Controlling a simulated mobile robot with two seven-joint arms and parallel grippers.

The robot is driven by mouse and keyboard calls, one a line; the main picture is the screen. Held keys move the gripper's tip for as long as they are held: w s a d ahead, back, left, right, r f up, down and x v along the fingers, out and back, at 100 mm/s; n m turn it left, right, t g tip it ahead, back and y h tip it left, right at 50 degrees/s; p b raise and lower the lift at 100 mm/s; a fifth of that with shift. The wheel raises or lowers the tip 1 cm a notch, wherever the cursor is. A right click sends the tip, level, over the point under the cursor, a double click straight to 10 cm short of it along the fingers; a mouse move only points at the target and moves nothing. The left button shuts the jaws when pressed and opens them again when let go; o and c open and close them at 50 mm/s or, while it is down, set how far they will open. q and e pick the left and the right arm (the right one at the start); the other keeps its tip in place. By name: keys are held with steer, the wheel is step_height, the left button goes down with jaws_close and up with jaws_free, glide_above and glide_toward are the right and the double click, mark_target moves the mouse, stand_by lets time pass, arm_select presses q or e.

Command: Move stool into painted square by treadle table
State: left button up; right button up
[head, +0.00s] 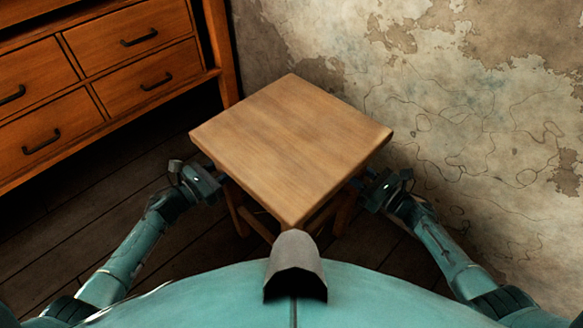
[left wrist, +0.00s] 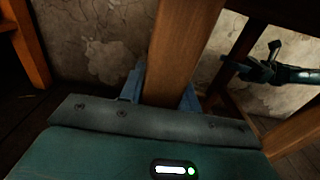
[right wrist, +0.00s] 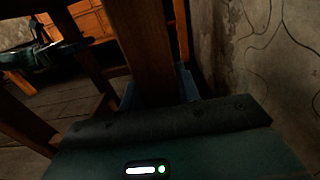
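The wooden stool (head: 292,145) stands upright in front of me, its square top in full view and its legs mostly hidden under it. My left gripper (head: 215,178) is at a leg on the stool's left side, below the top. In the left wrist view its fingers lie on both sides of that leg (left wrist: 180,50), close against it. My right gripper (head: 362,184) is at a leg on the right side. In the right wrist view its fingers flank that leg (right wrist: 146,50), close against it. The painted square and the treadle table are not recognisable in any view.
A wooden drawer cabinet (head: 110,65) with dark handles stands at the left. A peeling plaster wall (head: 460,90) runs behind and to the right, close to the stool. Dark plank floor (head: 90,205) is bare between the cabinet and my left arm.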

arm_select(q)
jaws_close()
arm_select(e)
jaws_close()
stand_by(0.5)
arm_select(q)
steer(key=shift+w+r, duration=0.1)
steer(key=shift+r, duration=0.2)
arm_select(e)
steer(key=shift+w+r, duration=0.1)
steer(key=shift+r, duration=0.2)
